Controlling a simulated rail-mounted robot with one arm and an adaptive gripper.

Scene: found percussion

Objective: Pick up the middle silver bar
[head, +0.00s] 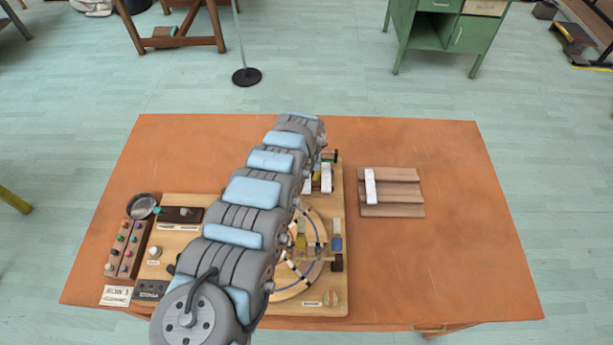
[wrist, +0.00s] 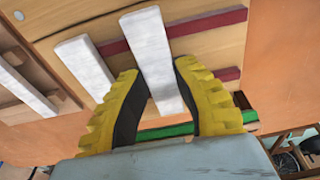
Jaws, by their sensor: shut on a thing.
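In the wrist view, my gripper (wrist: 156,72) has its two yellow, dark-padded fingers closed on either side of a silver bar (wrist: 149,40). This bar crosses the dark red rails (wrist: 208,22); I cannot tell whether it is lifted off them. A second silver bar (wrist: 84,65) lies beside it to the left, apart from the fingers. Another silver bar (wrist: 24,88) is farther left, on the slatted wooden rack; it shows in the head view (head: 370,187) too. In the head view, my arm hides most of the gripper.
The wooden rack (head: 405,211) sits right of the large wooden board (head: 182,254) on the orange table (head: 450,265). A green strip (wrist: 165,131) runs behind the fingers. A round dish (head: 142,207) and coloured knobs are at the left. The table's right side is clear.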

